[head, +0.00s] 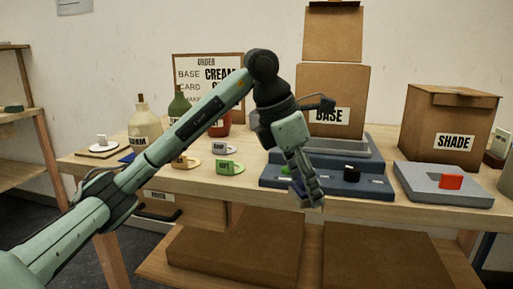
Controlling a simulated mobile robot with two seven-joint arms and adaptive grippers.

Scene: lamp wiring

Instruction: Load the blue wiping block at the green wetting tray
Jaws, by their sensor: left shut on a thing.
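My left gripper (308,196) hangs fingers down in front of the dark blue stepped unit (275,182), near the table's front edge. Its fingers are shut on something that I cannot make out. No blue wiping block shows clearly. A small flat blue piece (127,157) lies at the left of the table, partly behind my left arm. A light green labelled piece (229,168) lies on the table left of my left gripper. I cannot tell whether it is the wetting tray. My right gripper is not in view.
A cardboard box marked BASE (330,85) stands behind the blue unit. A box marked SHADE (450,130) stands at the right, behind a grey plate (425,185) with a red block (451,181). Bottles and an order board (205,62) stand at the back left.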

